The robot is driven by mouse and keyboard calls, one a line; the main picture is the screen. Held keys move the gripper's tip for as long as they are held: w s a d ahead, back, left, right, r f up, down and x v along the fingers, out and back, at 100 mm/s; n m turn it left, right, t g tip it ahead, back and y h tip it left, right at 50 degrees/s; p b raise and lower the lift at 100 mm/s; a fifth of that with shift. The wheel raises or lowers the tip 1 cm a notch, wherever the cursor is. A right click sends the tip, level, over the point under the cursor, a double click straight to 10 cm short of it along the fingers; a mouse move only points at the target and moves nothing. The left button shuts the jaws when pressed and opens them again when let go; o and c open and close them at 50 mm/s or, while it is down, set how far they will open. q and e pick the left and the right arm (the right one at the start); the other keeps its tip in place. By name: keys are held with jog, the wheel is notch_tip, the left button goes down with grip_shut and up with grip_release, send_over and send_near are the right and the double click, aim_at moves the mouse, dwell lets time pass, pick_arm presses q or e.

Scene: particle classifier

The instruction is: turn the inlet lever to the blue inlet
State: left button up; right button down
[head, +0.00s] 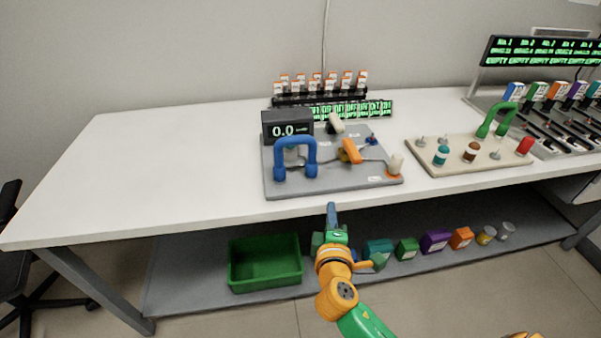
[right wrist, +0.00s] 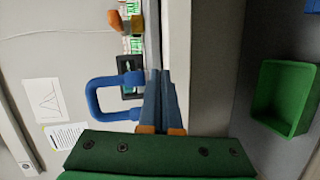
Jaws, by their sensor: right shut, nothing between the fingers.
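The grey classifier board (head: 275,184) lies on the white table. On it is a lever with an orange handle (head: 350,151). A blue fitting (head: 371,141) sits behind and right of that handle, and a white cylinder on an orange base (head: 394,173) is at the right front corner. I take these for the inlet lever and inlets; labels are too small to read. My right gripper (head: 332,208) is shut and empty, in front of the table's front edge, apart from the lever. Its blue fingers show together in the right wrist view (right wrist: 157,75). My left gripper is not in view.
A blue arched handle (head: 295,143) stands on the board's left front, also in the right wrist view (right wrist: 95,100). A display (head: 287,130) reads 0.0. A beige board (head: 440,165) with a green handle is to the right. A green bin (head: 265,262) is below; the table's left is clear.

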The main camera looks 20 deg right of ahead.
aim_at(351, 153)
jog(key=r, duration=0.2)
jog(key=r+t, duration=0.1)
jog(key=r+n+t+h, duration=0.1)
jog(key=r, duration=0.1)
jog(key=shift+w+a+r, duration=0.3)
jog(key=shift+w+r, duration=0.05)
jog(key=shift+w, duration=0.05)
jog(key=shift+w, duration=0.1)
jog(key=x, duration=0.9)
jog(key=shift+w+d, duration=0.1)
jog(key=shift+w, duration=0.1)
jog(key=d+p, duration=0.1)
jog(key=d, duration=0.2)
jog(key=shift+s+d, duration=0.15)
jog(key=shift+d, duration=0.05)
jog(key=shift+s+d, duration=0.15)
jog(key=shift+d, duration=0.2)
